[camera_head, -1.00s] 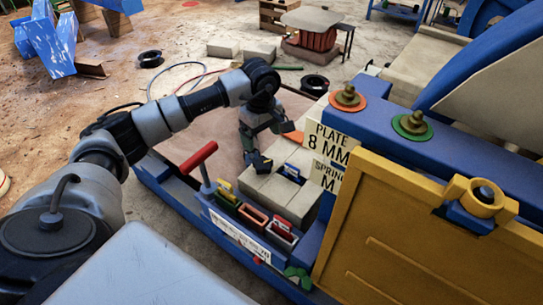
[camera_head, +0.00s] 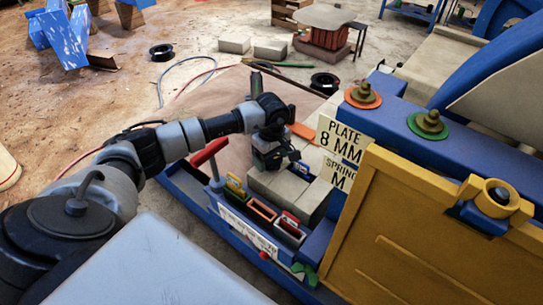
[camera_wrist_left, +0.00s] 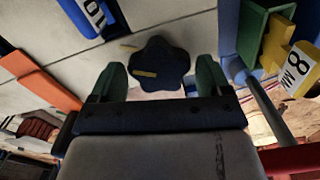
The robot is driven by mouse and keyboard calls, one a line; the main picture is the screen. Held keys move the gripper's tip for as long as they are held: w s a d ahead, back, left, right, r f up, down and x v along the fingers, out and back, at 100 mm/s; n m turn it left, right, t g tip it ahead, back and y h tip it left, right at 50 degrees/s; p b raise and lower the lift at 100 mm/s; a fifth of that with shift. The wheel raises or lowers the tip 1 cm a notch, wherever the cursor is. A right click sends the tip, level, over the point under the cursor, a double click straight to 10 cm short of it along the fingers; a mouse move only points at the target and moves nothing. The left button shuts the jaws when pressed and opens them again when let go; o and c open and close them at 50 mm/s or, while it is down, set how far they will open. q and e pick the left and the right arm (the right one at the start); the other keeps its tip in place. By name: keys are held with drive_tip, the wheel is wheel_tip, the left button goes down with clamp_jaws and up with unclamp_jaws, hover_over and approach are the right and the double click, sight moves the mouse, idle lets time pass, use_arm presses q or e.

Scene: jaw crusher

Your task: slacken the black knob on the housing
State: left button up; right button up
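The black knob (camera_wrist_left: 160,64) is star-shaped with a yellow mark on it. It shows in the left wrist view on the pale grey housing (camera_wrist_left: 195,38). My left gripper (camera_wrist_left: 161,72) is open. Its two green fingers are on either side of the knob, with a visible gap on each side. In the head view the left gripper (camera_head: 268,161) is low over the pale blocky housing (camera_head: 290,192) and hides the knob. Whether the fingertips are level with the knob I cannot tell. My right gripper is in neither view.
A red-handled lever (camera_head: 211,155) and a row of small coloured trays (camera_head: 262,209) stand in front of the housing. A sign reading PLATE 8 MM (camera_head: 339,140) and a yellow panel (camera_head: 400,230) are to the right. An orange piece (camera_head: 302,131) lies behind.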

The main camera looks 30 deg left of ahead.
use_arm(q)
drive_tip(key=c, duration=0.7)
drive_tip(key=shift+n, duration=0.3)
drive_tip(key=shift+c, duration=0.2)
drive_tip(key=n, duration=0.8)
drive_tip(key=shift+s+r, duration=0.1)
drive_tip(key=shift+s, duration=0.05)
drive_tip(key=n, duration=0.5)
drive_tip(key=shift+p, duration=0.35)
drive_tip(key=shift+s+d+n+p, duration=0.1)
drive_tip(key=shift+n+p, duration=0.25)
drive_tip(key=shift+n, duration=1.85)
drive_tip(key=o, duration=0.9)
